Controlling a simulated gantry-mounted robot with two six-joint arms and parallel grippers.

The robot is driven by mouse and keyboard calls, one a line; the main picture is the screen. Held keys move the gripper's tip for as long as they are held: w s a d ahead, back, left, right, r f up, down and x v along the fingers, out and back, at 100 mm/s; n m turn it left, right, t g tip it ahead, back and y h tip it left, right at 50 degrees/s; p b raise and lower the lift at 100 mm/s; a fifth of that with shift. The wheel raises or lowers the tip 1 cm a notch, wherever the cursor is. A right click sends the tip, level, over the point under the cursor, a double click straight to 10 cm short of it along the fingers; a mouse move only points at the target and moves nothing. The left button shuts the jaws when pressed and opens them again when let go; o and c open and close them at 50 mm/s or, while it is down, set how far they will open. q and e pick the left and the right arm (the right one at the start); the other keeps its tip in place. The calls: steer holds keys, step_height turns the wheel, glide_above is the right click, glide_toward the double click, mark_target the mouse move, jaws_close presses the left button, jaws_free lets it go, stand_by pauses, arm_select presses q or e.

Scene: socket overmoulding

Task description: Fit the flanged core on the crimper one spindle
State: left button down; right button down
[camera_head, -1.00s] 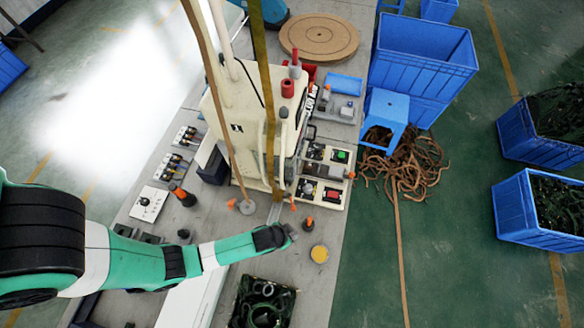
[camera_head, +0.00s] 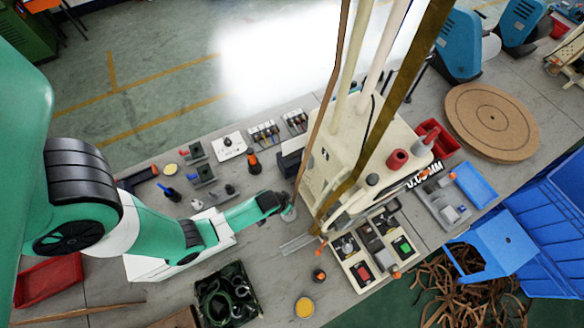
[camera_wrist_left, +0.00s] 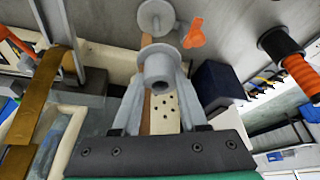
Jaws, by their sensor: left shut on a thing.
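My left gripper (camera_wrist_left: 160,85) is shut on the grey flanged core (camera_wrist_left: 160,68), a hollow cylinder with its open bore showing between the fingers. Beyond the core in the left wrist view is a grey disc with a short tube (camera_wrist_left: 157,18), possibly the spindle; an orange wing-shaped piece (camera_wrist_left: 194,33) sits beside it. The core looks apart from the disc, but the depth is hard to judge. My right gripper is out of view.
A black crate of rings (camera_head: 226,292) and a yellow disc (camera_head: 304,307) are nearer. In the wrist view, an orange-and-black handle (camera_wrist_left: 290,58) and a dark blue box (camera_wrist_left: 217,86) lie to the right.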

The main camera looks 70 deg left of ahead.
arm_select(q)
step_height(320, 180, down, 6)
steer(key=b, duration=0.5)
steer(key=shift+r, duration=0.1)
stand_by(1.7)
steer(key=shift+f+b, duration=2.2)
steer(key=shift+f, duration=0.35)
steer(key=shift+c, duration=1.8)
jaws_free()
steer(key=shift+d+r, duration=0.1)
steer(key=shift+r, duration=0.05)
